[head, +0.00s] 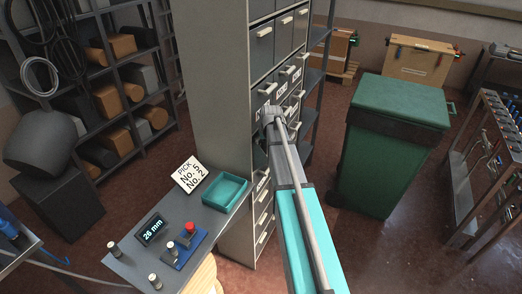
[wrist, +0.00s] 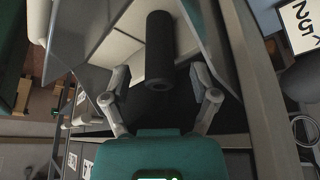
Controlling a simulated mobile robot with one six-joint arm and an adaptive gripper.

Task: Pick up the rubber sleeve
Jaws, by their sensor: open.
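The rubber sleeve, a matt black cylinder (wrist: 160,58), shows in the upper middle of the wrist view. It appears to lie inside an open drawer or bin with grey walls and pale inner panels. My gripper (wrist: 159,78) is open, with one finger on each side of the sleeve's near end and visible gaps between. I cannot tell whether the sleeve is fully between the fingertips in depth. In the head view my arm reaches toward the tall drawer cabinet (head: 215,90); the sleeve and my fingers are hidden there.
A bench with a teal tray (head: 224,192), a pick card (head: 189,174) reading No. 5 and No. 2, and a 26 mm display (head: 151,229) stands left of the cabinet. A green bin (head: 385,150) stands right. Drawer walls flank my fingers closely.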

